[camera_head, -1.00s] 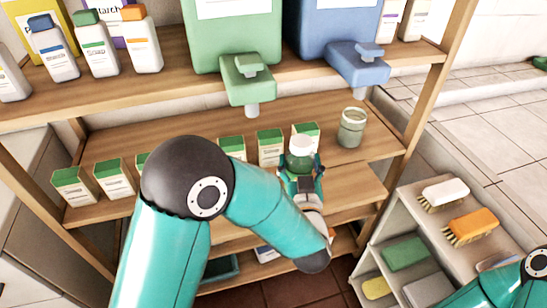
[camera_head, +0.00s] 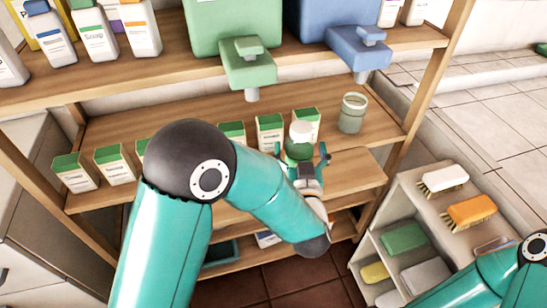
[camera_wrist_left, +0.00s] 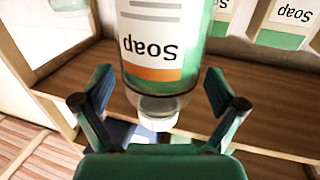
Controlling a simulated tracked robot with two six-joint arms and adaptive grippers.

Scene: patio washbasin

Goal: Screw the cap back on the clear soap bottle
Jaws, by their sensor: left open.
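The clear soap bottle (camera_wrist_left: 152,45) stands on the middle shelf. It holds green liquid and has a white label with an orange band. The left wrist view shows it upside down. In the head view the bottle (camera_head: 299,151) is partly hidden by my gripper, and a white round top (camera_head: 301,132) shows on it. I cannot tell whether that is the cap or how it sits. My left gripper (camera_head: 301,156) is open in front of the bottle, its fingers spread to either side with gaps. My right gripper is not in view; only that arm shows.
Green-topped soap boxes (camera_head: 271,133) stand in a row beside and behind the bottle. An open glass jar (camera_head: 352,113) stands to its right. Green (camera_head: 247,65) and blue (camera_head: 358,50) dispensers overhang from the upper shelf. A low rack with brushes (camera_head: 471,212) stands at the right.

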